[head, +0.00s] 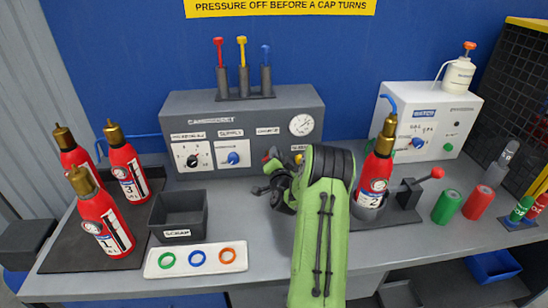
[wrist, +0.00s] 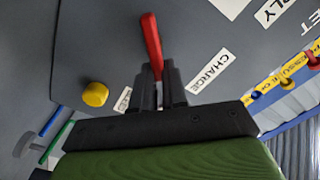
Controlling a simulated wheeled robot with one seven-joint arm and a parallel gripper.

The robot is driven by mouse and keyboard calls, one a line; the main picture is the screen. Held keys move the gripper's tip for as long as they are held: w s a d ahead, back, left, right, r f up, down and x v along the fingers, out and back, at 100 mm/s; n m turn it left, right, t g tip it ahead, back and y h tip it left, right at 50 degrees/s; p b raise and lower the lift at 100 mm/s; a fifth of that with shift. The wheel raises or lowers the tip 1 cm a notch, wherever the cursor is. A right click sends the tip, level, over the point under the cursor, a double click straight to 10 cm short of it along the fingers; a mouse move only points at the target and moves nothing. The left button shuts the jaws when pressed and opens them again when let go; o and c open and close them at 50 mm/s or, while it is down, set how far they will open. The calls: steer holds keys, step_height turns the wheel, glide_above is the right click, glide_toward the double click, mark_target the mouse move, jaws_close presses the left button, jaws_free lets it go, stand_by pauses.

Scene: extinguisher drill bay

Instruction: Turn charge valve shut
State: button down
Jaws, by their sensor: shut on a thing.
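The charge valve's red lever (wrist: 151,38) shows in the wrist view, close to the label reading CHARGE (wrist: 208,72) on the grey panel. My gripper (wrist: 159,82) is shut on the lever, with its red end standing out beyond the fingers. In the head view my gripper (head: 274,180) is at the lower right front of the grey charging console (head: 240,108), and a bit of red (head: 268,160) shows by it. My green arm hides much of that area. The lever's base is hidden by the fingers.
A yellow knob (wrist: 95,94) sits beside my gripper on the panel. A gauge (head: 301,124) and blue supply knob (head: 233,158) are on the console. Extinguisher 2 (head: 378,168) stands in a holder right of my arm. A scrap bin (head: 178,212) and ring tray (head: 196,260) lie left.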

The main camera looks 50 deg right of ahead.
steer(key=shift+s+d+f+m, duration=0.1)
steer(key=shift+f+m, duration=0.25)
steer(key=shift+m, duration=1.05)
steer(key=shift+s+d+f+m, duration=0.1)
steer(key=shift+f+m, duration=0.25)
steer(key=shift+m, duration=1.05)
steer(key=shift+s+d+f+m, duration=0.1)
steer(key=shift+f+m, duration=0.25)
steer(key=shift+m, duration=1.05)
steer(key=c, duration=1.2)
jaws_free()
steer(key=shift+o, duration=0.2)
steer(key=b+v, duration=1.3)
steer(key=v, duration=0.2)
steer(key=shift+f+b, duration=0.15)
steer(key=shift+b, duration=0.2)
steer(key=shift+s+a+r, duration=0.2)
steer(key=shift+s+a, duration=0.05)
steer(key=shift+a, duration=0.05)
